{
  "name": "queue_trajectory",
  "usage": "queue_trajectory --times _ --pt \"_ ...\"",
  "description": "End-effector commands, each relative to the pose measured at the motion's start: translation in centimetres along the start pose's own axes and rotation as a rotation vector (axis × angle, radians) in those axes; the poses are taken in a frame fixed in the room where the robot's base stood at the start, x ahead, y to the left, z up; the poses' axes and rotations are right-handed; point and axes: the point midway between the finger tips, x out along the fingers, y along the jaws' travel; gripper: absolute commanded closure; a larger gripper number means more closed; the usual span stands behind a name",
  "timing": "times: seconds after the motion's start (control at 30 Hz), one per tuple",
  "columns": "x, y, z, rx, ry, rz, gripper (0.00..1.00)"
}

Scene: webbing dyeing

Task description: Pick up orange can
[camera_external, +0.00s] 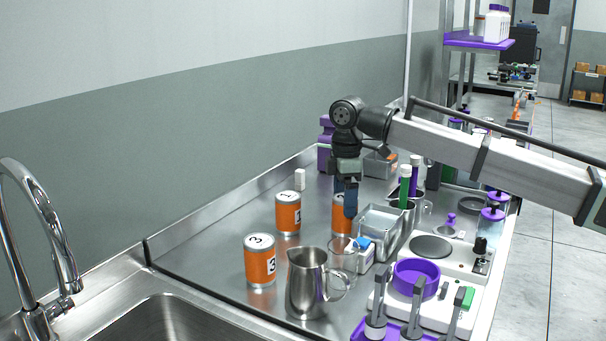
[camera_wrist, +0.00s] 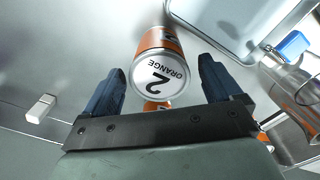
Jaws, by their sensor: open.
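Three orange cans stand on the steel counter: one marked 1 (camera_external: 288,213), one marked 3 (camera_external: 260,260), and one (camera_external: 339,222) partly hidden behind my gripper. In the wrist view the can between my fingers shows a white lid reading "2 ORANGE" (camera_wrist: 160,76). My gripper (camera_external: 349,200) points down over this can, its blue fingers open. In the wrist view my gripper (camera_wrist: 163,88) has one finger on each side of the can, with gaps on both sides. I cannot tell the exact height of the fingertips against the lid.
A metal pitcher (camera_external: 306,284) and a glass beaker (camera_external: 343,256) stand in front. A steel tray (camera_external: 381,222) lies close right of the can. A small white block (camera_external: 300,179) stands behind left. The sink (camera_external: 165,322) is at front left; the counter's left middle is clear.

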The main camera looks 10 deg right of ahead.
Motion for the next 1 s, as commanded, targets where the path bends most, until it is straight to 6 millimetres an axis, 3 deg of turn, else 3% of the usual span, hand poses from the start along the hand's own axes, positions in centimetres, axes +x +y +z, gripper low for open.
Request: queue_trajectory --times 0.17,0.5,0.8,1.0 --pt "0.9 0.0 0.0 0.000 -0.001 -0.001 0.08" --pt "5.1 0.0 0.1 0.000 -0.001 -0.001 0.08" --pt "5.7 0.0 0.0 0.000 0.000 0.000 0.08" --pt "5.6 0.0 0.0 0.000 0.000 0.000 0.27"
